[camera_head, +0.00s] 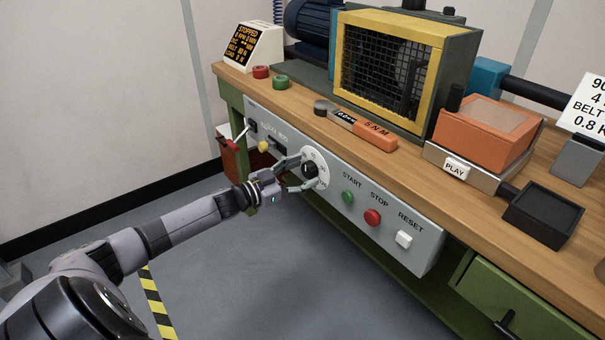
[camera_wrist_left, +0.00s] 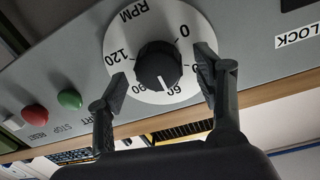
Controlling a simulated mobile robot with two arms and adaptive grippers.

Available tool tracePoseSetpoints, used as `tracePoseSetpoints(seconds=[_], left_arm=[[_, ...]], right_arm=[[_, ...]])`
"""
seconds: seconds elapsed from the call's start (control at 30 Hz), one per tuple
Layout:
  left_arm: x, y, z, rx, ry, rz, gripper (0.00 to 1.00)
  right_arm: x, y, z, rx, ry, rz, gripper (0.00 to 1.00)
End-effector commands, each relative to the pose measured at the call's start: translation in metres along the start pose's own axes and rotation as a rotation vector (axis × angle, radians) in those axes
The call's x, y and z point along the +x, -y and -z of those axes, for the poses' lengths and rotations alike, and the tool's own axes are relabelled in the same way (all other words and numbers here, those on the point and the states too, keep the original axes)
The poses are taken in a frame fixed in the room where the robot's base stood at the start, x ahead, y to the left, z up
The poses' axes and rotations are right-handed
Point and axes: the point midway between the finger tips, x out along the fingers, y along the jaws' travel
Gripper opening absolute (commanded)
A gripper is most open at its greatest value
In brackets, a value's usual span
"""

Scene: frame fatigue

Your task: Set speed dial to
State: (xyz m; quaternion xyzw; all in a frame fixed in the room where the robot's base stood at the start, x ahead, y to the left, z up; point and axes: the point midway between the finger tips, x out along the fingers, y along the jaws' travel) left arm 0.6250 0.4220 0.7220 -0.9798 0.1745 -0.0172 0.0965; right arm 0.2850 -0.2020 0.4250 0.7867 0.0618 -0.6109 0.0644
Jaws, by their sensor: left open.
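The speed dial is a black knob (camera_wrist_left: 157,64) on a round white plate (camera_wrist_left: 133,38) marked RPM, with 0, 60, 90 and 120 readable. In the head view the dial (camera_head: 311,168) sits on the grey front panel. My left gripper (camera_wrist_left: 161,66) is open, with one finger on each side of the knob and gaps to it. In the head view the left gripper (camera_head: 304,173) reaches the dial from the left. One scale number is partly hidden by a finger. My right gripper is not in view.
Right of the dial are a green START button (camera_head: 348,197), a red STOP button (camera_head: 372,217) and a white RESET switch (camera_head: 403,239). A yellow knob (camera_head: 264,146) and red lever (camera_head: 236,143) are left. A display (camera_head: 248,45) reads STOPPED.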

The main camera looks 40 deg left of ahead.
Motion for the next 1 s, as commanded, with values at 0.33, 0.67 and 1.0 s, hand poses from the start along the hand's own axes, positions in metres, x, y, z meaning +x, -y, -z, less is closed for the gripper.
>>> tracePoseSetpoints(seconds=[0.33,0.67,1.0], left_arm=[[0.0036,-0.0001,0.0000,0.000,0.001,0.000,0.62],[0.0034,-0.0002,-0.0001,-0.001,0.000,0.000,0.41],[0.0033,-0.0001,-0.0001,-0.001,0.000,0.000,0.18]], right_arm=[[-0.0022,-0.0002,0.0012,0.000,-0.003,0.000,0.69],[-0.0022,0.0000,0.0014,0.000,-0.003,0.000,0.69],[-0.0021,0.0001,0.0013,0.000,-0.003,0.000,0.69]])
